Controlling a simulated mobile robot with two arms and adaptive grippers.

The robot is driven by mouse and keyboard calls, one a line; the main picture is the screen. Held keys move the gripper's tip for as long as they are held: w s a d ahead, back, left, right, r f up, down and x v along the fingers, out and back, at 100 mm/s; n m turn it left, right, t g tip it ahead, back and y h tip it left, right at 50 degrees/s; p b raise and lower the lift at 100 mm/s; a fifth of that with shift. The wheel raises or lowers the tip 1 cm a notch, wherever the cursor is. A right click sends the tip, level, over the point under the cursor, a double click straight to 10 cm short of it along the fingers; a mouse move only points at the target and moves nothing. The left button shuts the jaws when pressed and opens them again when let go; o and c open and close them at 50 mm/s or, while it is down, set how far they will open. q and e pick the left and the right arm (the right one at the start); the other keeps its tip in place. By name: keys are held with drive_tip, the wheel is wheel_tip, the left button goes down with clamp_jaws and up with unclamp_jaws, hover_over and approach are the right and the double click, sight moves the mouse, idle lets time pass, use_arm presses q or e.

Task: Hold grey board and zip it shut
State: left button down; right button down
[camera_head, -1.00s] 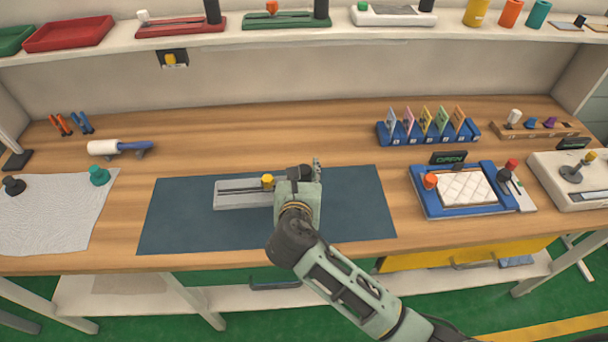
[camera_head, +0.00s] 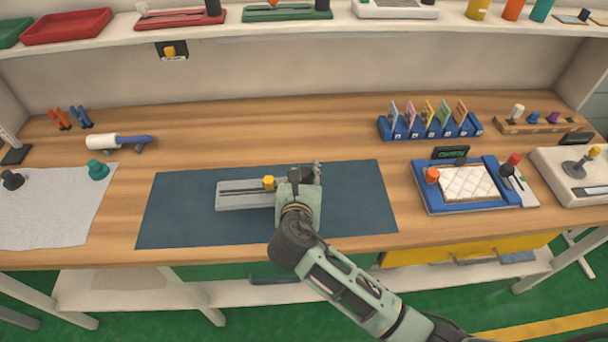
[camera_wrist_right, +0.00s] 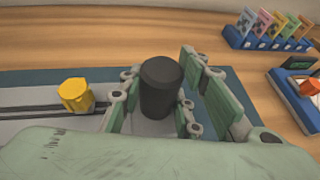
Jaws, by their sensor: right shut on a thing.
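The grey board (camera_head: 235,202) lies on the dark blue mat (camera_head: 180,215), with a dark zip track along it. A yellow knob (camera_head: 269,183) sits on the track just left of my right gripper (camera_head: 302,178). In the right wrist view, the yellow knob (camera_wrist_right: 75,95) stands beside the left finger, apart from it. My right gripper (camera_wrist_right: 158,105) is shut on a black post (camera_wrist_right: 160,85), upright at the board's right end. The gripper hides this end in the head view. My left gripper is out of view.
A blue tray (camera_head: 420,190) with a quilted white pad stands to the right, near a blue card rack (camera_head: 430,130). A white cloth (camera_head: 50,215) and a roller (camera_head: 118,141) are on the left. The mat's left part is clear.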

drive_tip(key=shift+f+b, duration=1.85)
drive_tip(key=shift+f, duration=2)
drive_tip(key=shift+r, duration=0.1)
